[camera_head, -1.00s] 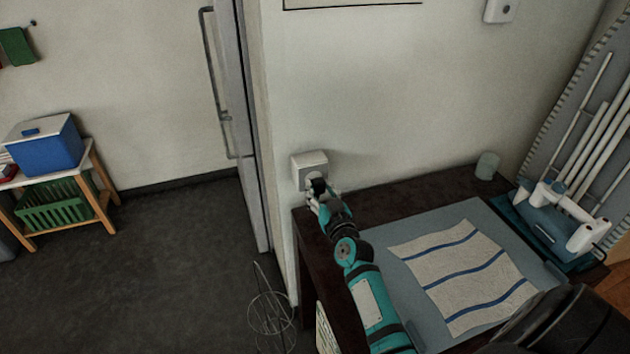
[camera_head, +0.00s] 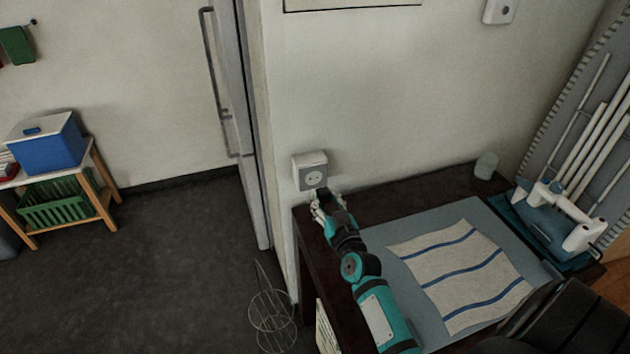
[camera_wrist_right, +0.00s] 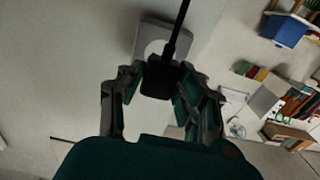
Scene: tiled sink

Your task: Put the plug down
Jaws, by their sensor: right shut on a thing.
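My right gripper (camera_head: 320,207) is low in front of the wall, just below the white wall socket (camera_head: 311,177), at the counter's left end. In the wrist view my right gripper (camera_wrist_right: 158,88) is shut on the black plug (camera_wrist_right: 160,79), whose dark cord (camera_wrist_right: 178,32) runs up out of the picture. The socket plate (camera_wrist_right: 148,40) shows behind the plug there. In the head view the socket face is bare, and the plug is out of it. The plug is too small to make out clearly in the head view. My left gripper is not in view.
The dark counter (camera_head: 400,195) carries a grey mat (camera_head: 395,275) with a striped cloth (camera_head: 465,270). A cup (camera_head: 486,165) and a blue-white rack (camera_head: 560,220) stand to the right. A wire stand (camera_head: 270,310) is on the floor by the counter's left side.

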